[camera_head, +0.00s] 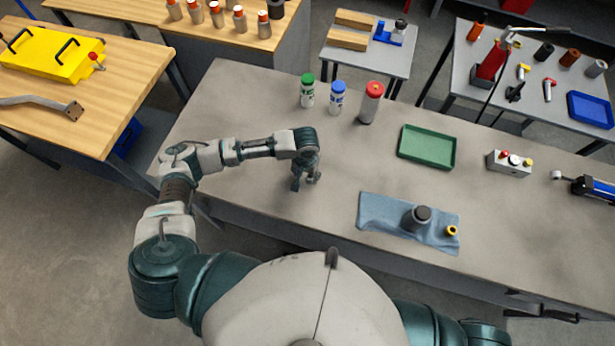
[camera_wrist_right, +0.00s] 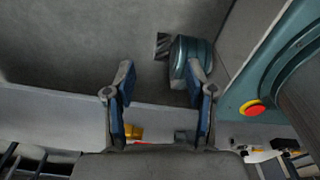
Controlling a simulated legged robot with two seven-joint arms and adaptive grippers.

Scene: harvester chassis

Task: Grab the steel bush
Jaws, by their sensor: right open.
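A dark grey cylinder (camera_head: 418,217), which looks like the steel bush, stands on a blue cloth (camera_head: 378,213) on the grey workbench. A small yellow ring-like piece (camera_head: 451,230) lies right of it on the cloth. My left gripper (camera_head: 306,183) hangs over the bench, left of the cloth and apart from the cylinder. Its fingers point down, look spread and hold nothing visible. My right gripper (camera_wrist_right: 163,82) is open and empty in the right wrist view. It is out of sight in the head view, and I cannot make out the cylinder in the wrist view.
A green tray (camera_head: 427,147) lies behind the cloth. Green-capped (camera_head: 307,91), blue-capped (camera_head: 338,98) and red-capped (camera_head: 371,103) containers stand at the bench's back. A small box with coloured buttons (camera_head: 509,161) sits at right. The bench between my left gripper and the cloth is clear.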

